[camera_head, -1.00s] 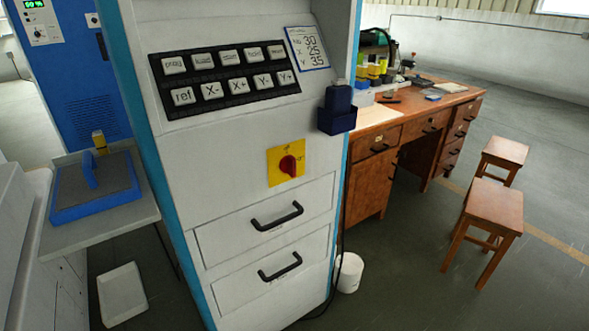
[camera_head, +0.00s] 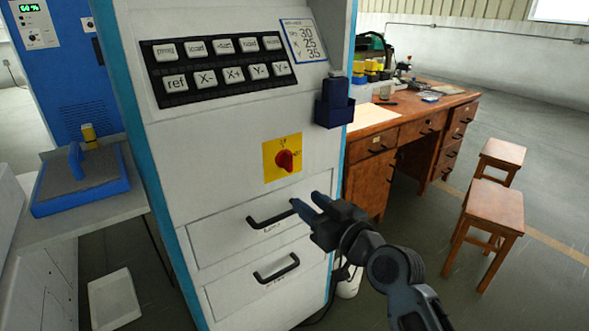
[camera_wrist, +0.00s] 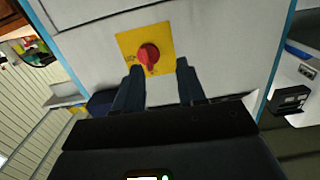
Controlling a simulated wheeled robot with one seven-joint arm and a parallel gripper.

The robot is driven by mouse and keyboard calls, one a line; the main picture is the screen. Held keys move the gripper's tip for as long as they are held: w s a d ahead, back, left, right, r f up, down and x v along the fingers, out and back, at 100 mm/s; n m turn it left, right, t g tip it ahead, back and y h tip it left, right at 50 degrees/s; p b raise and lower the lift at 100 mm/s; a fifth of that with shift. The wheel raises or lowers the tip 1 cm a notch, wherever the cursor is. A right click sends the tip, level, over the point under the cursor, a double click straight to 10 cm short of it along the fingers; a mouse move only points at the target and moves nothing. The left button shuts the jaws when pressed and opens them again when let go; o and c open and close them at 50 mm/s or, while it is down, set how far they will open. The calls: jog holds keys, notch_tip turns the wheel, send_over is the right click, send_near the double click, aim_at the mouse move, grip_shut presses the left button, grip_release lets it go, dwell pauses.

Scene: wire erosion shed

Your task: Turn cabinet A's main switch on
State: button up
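The main switch is a red rotary knob (camera_head: 285,160) on a yellow square plate (camera_head: 269,164), on the white front of the cabinet (camera_head: 225,190). In the wrist view the red knob (camera_wrist: 149,55) lies ahead, just beyond and between my two fingertips. My gripper (camera_head: 307,204) is below and a little right of the knob in the head view, apart from it. Its fingers are spread with nothing between them, as the wrist view (camera_wrist: 158,75) also shows. The labels on the plate are too small to read.
Above the switch are a button panel (camera_head: 220,70), a white card (camera_head: 303,41) and a dark blue holder (camera_head: 334,102). Two drawer handles (camera_head: 272,219) (camera_head: 277,269) stick out below it. A wooden desk (camera_head: 400,135) and stools (camera_head: 485,215) stand right. Open floor lies before the stools.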

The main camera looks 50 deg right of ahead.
send_near(291, 162)
jog(key=w, duration=0.1)
jog(key=shift+n+t, duration=0.3)
jog(key=shift+t, duration=0.1)
jog(key=x, duration=0.5)
jog(key=p+x, duration=0.1)
jog(key=x, duration=0.1)
jog(key=shift+w+d+f, duration=0.25)
jog(key=shift+d+f, duration=0.05)
grip_shut()
